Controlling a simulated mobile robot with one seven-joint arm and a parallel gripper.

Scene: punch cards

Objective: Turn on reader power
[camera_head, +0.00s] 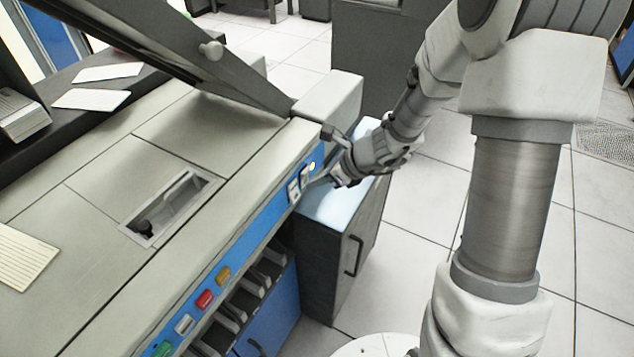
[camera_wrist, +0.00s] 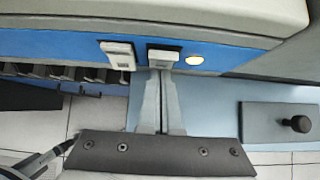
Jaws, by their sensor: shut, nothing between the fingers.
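The card reader's blue front panel (camera_head: 262,222) carries two light rocker switches at its far end. One switch (camera_head: 293,190) is nearer the buttons; the other switch (camera_head: 305,176) is beside a glowing pale-yellow lamp (camera_head: 312,167). In the wrist view the lamp (camera_wrist: 194,60) is right of the dark-framed switch (camera_wrist: 163,55), and the other switch (camera_wrist: 119,55) is to the left. My gripper (camera_head: 319,179) is shut and empty, its fingertips (camera_wrist: 161,73) at the lower edge of the switch beside the lamp. I cannot tell if they touch it. No label is readable.
Green, white, red (camera_head: 205,300) and orange buttons line the panel, above card slots (camera_head: 245,297). A dark cabinet with a pale top (camera_head: 335,205) stands below my gripper. A raised dark lid (camera_head: 190,50) and loose cards (camera_head: 92,99) are above and left. Tiled floor is clear right.

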